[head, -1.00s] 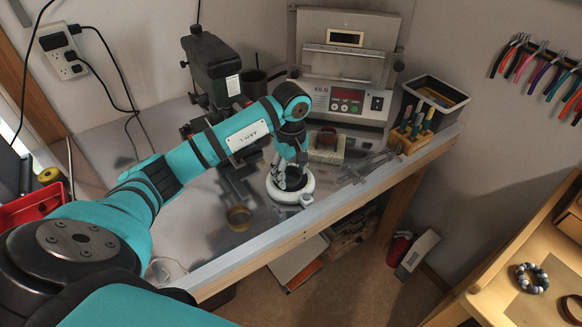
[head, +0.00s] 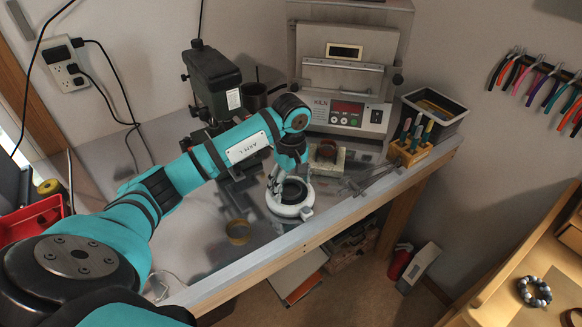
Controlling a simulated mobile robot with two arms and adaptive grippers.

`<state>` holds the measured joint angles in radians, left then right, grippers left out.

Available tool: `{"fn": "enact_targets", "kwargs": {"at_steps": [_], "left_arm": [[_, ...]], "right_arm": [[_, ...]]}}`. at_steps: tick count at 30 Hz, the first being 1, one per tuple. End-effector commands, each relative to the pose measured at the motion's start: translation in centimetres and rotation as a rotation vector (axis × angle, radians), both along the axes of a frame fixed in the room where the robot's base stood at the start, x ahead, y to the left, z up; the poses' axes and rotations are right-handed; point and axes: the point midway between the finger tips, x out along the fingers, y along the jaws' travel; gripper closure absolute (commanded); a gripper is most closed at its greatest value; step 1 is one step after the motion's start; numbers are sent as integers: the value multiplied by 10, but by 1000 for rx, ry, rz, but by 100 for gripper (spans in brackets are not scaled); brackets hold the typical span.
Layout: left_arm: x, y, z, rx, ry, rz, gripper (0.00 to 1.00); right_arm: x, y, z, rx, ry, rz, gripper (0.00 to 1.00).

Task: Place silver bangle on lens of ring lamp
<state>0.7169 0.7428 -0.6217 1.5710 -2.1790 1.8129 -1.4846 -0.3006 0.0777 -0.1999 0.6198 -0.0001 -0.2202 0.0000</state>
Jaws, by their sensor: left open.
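The ring lamp (head: 307,197) is a white ring with a dark lens (head: 292,191) in its middle, lying on the metal bench top near its front edge. My left gripper (head: 274,188) is open, pointing down at the lamp's left side, and its fingers cover part of the rim. A thin rim shows around the dark lens, but I cannot tell whether it is the silver bangle or part of the lamp. I see no silver bangle clearly elsewhere. My right gripper is out of view.
A brass-coloured ring (head: 238,232) lies on the bench left of the lamp. Behind stand a kiln (head: 345,110), a dark drill press (head: 213,85) and a wooden tool block (head: 411,150). A bead bracelet (head: 534,291) lies on another table at right.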

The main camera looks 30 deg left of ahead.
Motion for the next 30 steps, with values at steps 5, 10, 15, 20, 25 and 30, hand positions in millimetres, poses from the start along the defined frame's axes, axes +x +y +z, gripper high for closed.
{"fn": "enact_targets", "kwargs": {"at_steps": [5, 10, 15, 20, 25, 30], "left_arm": [[3, 1, 34, 2, -11, 0, 21], [2, 1, 73, 2, -9, 1, 21], [1, 1, 103, 2, -7, 1, 21], [1, 1, 113, 1, -5, 1, 21], [1, 0, 115, 1, -3, 1, 21], [1, 0, 115, 1, -3, 1, 21]], "right_arm": [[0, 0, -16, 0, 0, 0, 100], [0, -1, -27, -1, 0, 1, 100], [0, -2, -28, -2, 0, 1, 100], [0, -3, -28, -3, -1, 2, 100], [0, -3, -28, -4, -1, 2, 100], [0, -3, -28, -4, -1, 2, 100]]}}
